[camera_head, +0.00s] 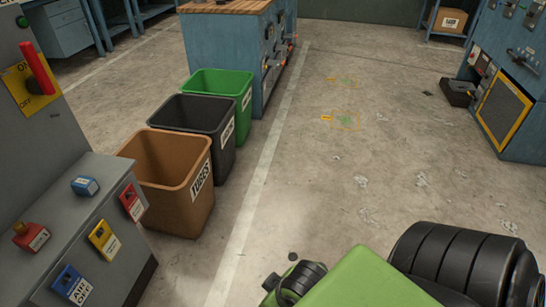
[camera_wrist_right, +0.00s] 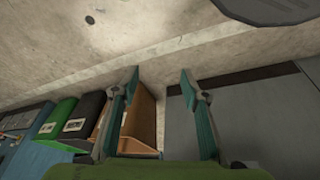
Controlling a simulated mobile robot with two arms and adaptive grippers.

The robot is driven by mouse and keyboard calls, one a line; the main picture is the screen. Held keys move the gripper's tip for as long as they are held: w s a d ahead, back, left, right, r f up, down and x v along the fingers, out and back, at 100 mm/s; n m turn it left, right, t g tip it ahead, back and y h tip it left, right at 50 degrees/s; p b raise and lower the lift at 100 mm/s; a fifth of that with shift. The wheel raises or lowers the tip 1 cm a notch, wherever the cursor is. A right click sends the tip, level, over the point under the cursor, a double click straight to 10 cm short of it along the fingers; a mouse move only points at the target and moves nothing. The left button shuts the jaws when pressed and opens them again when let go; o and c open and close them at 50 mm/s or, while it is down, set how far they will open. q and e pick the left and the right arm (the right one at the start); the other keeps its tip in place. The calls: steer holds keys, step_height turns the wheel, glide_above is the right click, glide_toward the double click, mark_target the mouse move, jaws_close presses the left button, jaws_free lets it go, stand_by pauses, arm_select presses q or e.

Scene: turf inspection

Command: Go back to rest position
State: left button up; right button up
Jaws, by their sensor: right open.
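My right gripper (camera_wrist_right: 160,75) is open and empty in the right wrist view, its two teal-grey fingers spread apart. Between and beyond the fingers are concrete floor and part of the brown bin (camera_wrist_right: 142,124). Nothing is held between the fingers. In the head view, green and black parts of my own arm fill the bottom right; no gripper fingers can be made out there. My left gripper is in neither view.
A brown bin labelled TUBES (camera_head: 163,170), a black bin (camera_head: 190,115) and a green bin (camera_head: 218,82) stand in a row. A grey console (camera_head: 75,225) stands at left, a blue cabinet (camera_head: 505,100) at right. The concrete floor (camera_head: 320,170) between is mostly clear.

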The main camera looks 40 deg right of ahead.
steer(key=shift+s+d, duration=0.1)
steer(key=shift+s, duration=0.15)
stand_by(0.3)
